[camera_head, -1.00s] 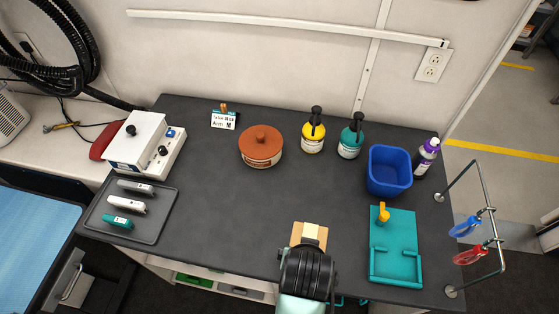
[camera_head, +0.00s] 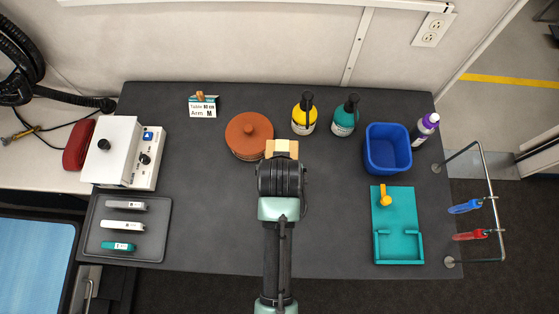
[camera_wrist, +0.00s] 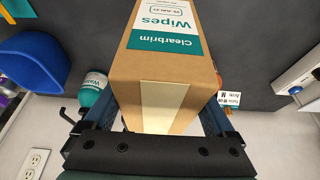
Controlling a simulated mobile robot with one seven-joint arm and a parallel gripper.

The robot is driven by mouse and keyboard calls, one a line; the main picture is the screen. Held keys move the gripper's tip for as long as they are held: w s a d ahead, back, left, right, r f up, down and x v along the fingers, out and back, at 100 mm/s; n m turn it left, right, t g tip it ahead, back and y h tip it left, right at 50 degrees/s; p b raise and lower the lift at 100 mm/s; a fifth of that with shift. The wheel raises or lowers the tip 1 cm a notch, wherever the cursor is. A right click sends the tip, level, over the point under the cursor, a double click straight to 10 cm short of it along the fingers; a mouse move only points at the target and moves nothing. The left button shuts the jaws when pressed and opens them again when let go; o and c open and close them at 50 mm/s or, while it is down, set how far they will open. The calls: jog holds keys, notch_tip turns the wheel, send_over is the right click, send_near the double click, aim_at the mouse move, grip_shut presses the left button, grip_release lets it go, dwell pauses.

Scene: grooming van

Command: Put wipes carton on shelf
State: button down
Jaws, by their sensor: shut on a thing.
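The wipes carton (camera_wrist: 165,65) is a brown cardboard box with a white and teal "Clearbrim Wipes" label and a pale tape strip. It fills the middle of the wrist view. My gripper (camera_wrist: 168,112) is shut on it, with a dark blue finger on each side. In the head view only a small tan part of the carton (camera_head: 282,147) shows beyond my gripper (camera_head: 281,163), over the dark table just right of the terracotta pot. My wrist hides the rest of it. I cannot make out a shelf in the current views.
On the dark table (camera_head: 215,225) stand a terracotta pot (camera_head: 248,136), yellow bottle (camera_head: 304,115), teal bottle (camera_head: 344,117), blue bin (camera_head: 388,148), teal tray (camera_head: 398,222), white control box (camera_head: 118,152) and tool tray (camera_head: 127,230). A metal rail (camera_head: 488,190) rises at the right edge. The table's front middle is clear.

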jog(key=shift+w+f, duration=0.1)
jog(key=shift+f, duration=2.25)
jog(key=shift+f, duration=0.1)
jog(key=shift+c, duration=0.6)
grip_release()
jog(key=shift+f, duration=0.15)
jog(key=shift+o, duration=0.6)
jog(key=shift+r, duration=0.2)
